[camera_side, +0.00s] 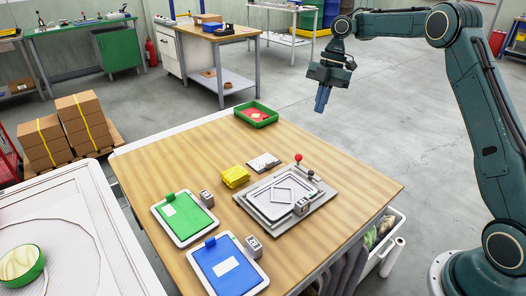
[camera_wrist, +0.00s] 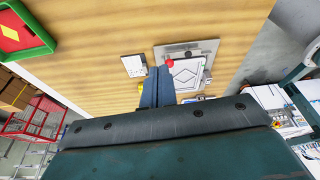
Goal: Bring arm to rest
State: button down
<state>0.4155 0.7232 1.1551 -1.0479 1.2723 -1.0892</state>
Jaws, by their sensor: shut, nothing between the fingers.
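My gripper (camera_side: 322,98) is raised in the air beyond the table's back right edge in the side view, pointing down, shut and empty. In the wrist view its two blue-grey fingers (camera_wrist: 158,80) lie together. My gripper is apart from everything on the wooden table (camera_side: 339,171). A grey fixture (camera_side: 262,213) with a white frame, a diamond outline and a red knob (camera_side: 298,157) sits at the table's middle right.
A green-rimmed red tray (camera_side: 256,115) stands at the table's far end. A yellow block (camera_side: 235,177), a white card (camera_side: 263,162), a green panel (camera_side: 184,217) and a blue panel (camera_side: 226,265) lie on the table. A workbench (camera_side: 221,35) stands behind; floor around my gripper is clear.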

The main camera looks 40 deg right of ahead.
dwell(0.4)
jog(key=s+a+r+m+t+h, duration=0.1)
jog(key=s+a+r+m+t, duration=0.2)
jog(key=s+a+r+m, duration=0.9)
jog(key=s+f+m+t+h, duration=0.2)
jog(key=s+m, duration=0.5)
jog(key=s, duration=1.4)
notch_tip(320, 180, down, 2)
jog(key=shift+s+d+f+t, duration=0.1)
jog(key=shift+s+d+t, duration=0.05)
jog(key=shift+d+t, duration=0.3)
